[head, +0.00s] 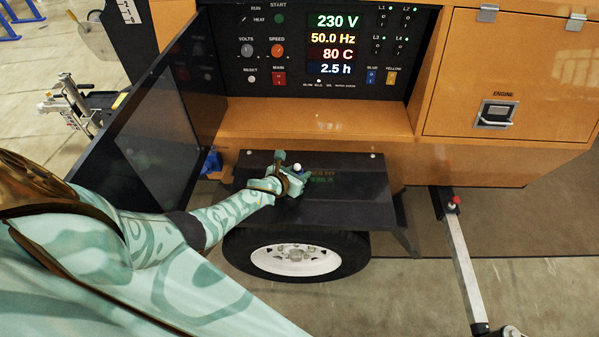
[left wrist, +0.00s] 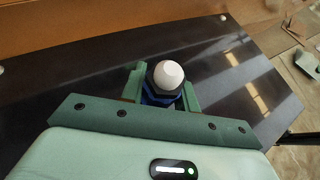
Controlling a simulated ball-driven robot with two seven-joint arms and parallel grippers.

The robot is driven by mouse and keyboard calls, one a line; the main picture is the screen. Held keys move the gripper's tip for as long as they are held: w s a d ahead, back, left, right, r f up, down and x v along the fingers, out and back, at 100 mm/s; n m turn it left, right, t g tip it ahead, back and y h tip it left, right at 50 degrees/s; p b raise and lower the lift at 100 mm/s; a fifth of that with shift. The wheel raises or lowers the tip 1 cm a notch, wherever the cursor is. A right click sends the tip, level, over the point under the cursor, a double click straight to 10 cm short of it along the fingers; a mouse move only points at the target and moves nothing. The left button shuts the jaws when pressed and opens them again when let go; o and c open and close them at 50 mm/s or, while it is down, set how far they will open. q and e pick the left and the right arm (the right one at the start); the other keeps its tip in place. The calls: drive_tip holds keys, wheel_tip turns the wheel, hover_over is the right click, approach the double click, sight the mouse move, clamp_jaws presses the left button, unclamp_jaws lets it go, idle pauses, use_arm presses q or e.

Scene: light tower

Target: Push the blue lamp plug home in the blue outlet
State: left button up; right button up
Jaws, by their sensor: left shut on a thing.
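My left gripper (head: 293,179) is over the dark fender, its fingers on either side of a small piece with a white rounded top, a dark collar and a blue band, which I take to be the blue lamp plug (head: 298,167). In the left wrist view the fingers (left wrist: 163,88) are shut on this plug (left wrist: 168,74), and its white end faces the camera. Its lower end is hidden, so I cannot tell whether it touches anything below. I cannot make out the blue outlet for certain. My right gripper is not in view.
The dark fender top (head: 355,205) lies over a wheel (head: 297,260). Behind it stands the orange cabinet with a lit control panel (head: 333,45). A dark open door (head: 160,135) stands at the left. A small blue thing (head: 211,163) is beside the fender. A metal leg (head: 462,260) stands at right.

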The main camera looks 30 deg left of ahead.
use_arm(q)
drive_tip(key=o, duration=1)
drive_tip(key=shift+f, duration=0.1)
